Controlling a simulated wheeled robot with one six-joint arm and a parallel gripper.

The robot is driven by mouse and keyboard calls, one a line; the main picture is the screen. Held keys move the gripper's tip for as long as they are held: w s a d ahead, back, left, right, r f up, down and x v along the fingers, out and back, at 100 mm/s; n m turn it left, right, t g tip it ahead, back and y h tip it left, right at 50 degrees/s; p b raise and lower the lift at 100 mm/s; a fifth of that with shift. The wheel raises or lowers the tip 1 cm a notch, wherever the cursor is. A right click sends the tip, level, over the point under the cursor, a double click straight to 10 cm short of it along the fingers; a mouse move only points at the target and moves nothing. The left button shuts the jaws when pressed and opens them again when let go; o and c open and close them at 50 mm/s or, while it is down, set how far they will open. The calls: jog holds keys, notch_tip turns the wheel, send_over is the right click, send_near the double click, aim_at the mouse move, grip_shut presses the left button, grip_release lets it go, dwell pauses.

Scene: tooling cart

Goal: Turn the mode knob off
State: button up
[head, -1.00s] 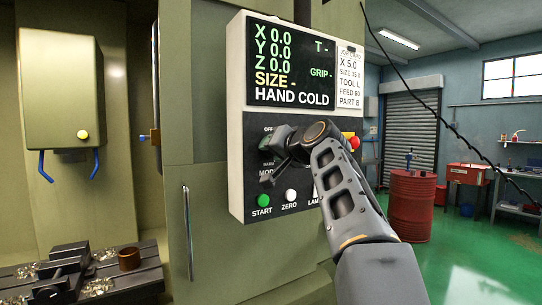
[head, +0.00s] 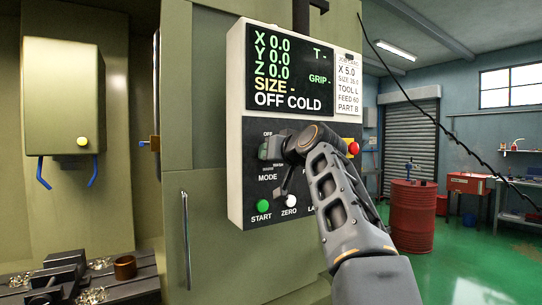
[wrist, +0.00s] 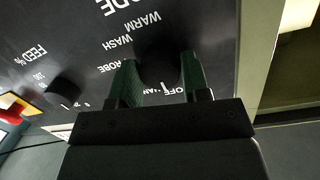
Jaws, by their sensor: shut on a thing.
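The mode knob (wrist: 158,62) is a dark round knob on the black control panel (head: 252,127), seen in the wrist view between my green-padded fingers. My gripper (wrist: 160,80) is shut on it, with a finger on each side. A white mark at the knob's edge lies close to the OFF label (wrist: 174,91). In the head view my gripper (head: 272,148) is at the panel's upper left and hides the knob, just above the MODE label (head: 268,178). The display (head: 290,65) reads OFF COLD on its bottom line.
A green START button (head: 263,207) and a white ZERO button (head: 290,201) sit below my gripper. A red button (head: 353,148) is at the panel's right. The feed knob (wrist: 64,92) shows in the wrist view. A door handle (head: 185,240) stands left of the panel.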

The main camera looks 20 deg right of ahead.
jog(key=shift+s+r, duration=0.1)
jog(key=shift+r, duration=0.2)
jog(key=o, duration=0.5)
jog(key=shift+c, duration=0.2)
jog(key=o, duration=0.5)
jog(key=shift+f, duration=0.15)
jog(key=shift+c, duration=0.2)
jog(key=s+r+b, duration=0.1)
jog(key=s+b, duration=0.1)
jog(key=s, duration=1.1)
jog(key=shift+s+d+r+b, duration=0.3)
jog(key=shift+d+b, duration=0.05)
jog(key=shift+d, duration=0.1)
